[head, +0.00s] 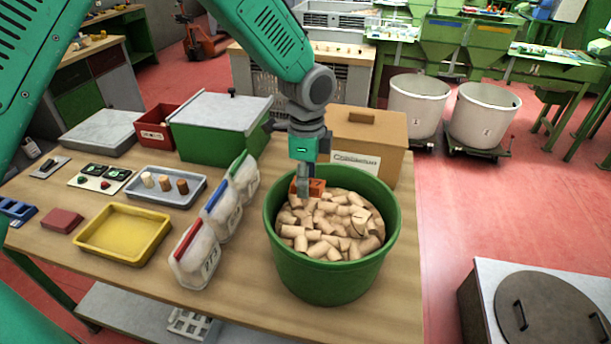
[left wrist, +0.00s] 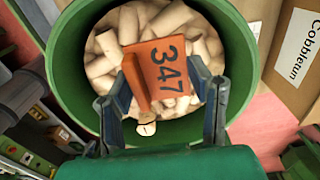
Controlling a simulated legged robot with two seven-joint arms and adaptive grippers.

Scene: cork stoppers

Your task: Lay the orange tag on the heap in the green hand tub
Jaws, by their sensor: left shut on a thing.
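The green hand tub (head: 331,272) stands at the right end of the wooden table, filled with a heap of pale corks (head: 335,225). The orange tag (head: 316,187) is at the heap's back left, just inside the rim. In the left wrist view the orange tag (left wrist: 163,67) shows the number 347 and has an upright fin. My left gripper (head: 303,190) points down into the tub and is shut on the orange tag; its fingers (left wrist: 160,100) stand on both sides of the fin. Whether the tag touches the corks I cannot tell. My right gripper is not in view.
Clear bins with coloured edges (head: 196,256) stand just left of the tub. A cardboard box (head: 366,135) stands right behind it, and a green lidded box (head: 219,128) behind left. A yellow tray (head: 124,233) and a grey tray with sample corks (head: 166,187) lie further left.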

